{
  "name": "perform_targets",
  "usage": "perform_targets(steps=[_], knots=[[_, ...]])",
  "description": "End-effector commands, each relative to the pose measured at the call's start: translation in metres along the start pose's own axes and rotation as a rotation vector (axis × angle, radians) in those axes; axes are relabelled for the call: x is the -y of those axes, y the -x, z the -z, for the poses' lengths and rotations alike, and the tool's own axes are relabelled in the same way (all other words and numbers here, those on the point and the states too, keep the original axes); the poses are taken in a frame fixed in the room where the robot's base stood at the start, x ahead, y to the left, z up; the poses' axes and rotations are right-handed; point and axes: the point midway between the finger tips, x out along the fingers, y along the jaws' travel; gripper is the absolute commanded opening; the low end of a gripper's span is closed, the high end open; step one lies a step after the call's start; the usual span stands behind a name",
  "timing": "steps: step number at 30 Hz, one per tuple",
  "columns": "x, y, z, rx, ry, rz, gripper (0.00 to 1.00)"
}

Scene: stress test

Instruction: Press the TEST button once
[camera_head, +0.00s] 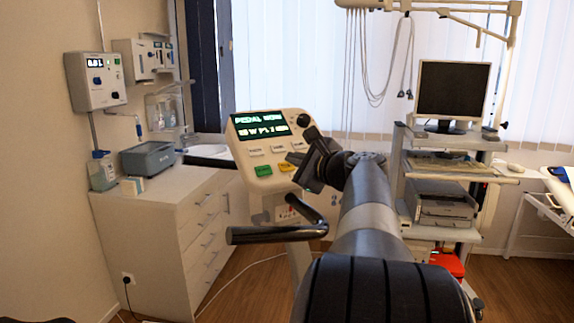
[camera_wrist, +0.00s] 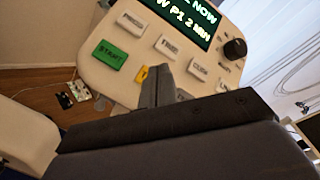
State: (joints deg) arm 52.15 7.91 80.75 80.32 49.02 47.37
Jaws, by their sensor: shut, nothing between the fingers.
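A light console (camera_head: 268,150) with a lit screen stands in front of me and fills the upper wrist view (camera_wrist: 90,70). It bears a green START button (camera_wrist: 111,54), a yellow button (camera_wrist: 141,74) and several white buttons, such as one (camera_wrist: 167,46) above the fingers. I cannot make out a TEST label for certain. In the head view my gripper (camera_head: 300,160) is at the console's right edge. Contact cannot be told.
A black knob (camera_wrist: 235,48) sits on the console's right. A black handlebar (camera_head: 277,234) sticks out below the console. A white drawer cabinet (camera_head: 150,225) stands to the left. A cart (camera_head: 440,236) with a monitor (camera_head: 453,90) stands to the right.

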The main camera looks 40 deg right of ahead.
Motion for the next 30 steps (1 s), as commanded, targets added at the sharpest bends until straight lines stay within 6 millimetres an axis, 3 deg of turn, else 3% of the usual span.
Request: perform_targets(steps=[8, 22, 30], knots=[[0.002, 0.002, -0.002, 0.000, 0.000, 0.000, 0.00], [0.025, 0.032, -0.024, -0.001, 0.000, 0.001, 0.00], [0.025, 0.035, -0.025, 0.000, 0.000, 0.000, 0.00]])
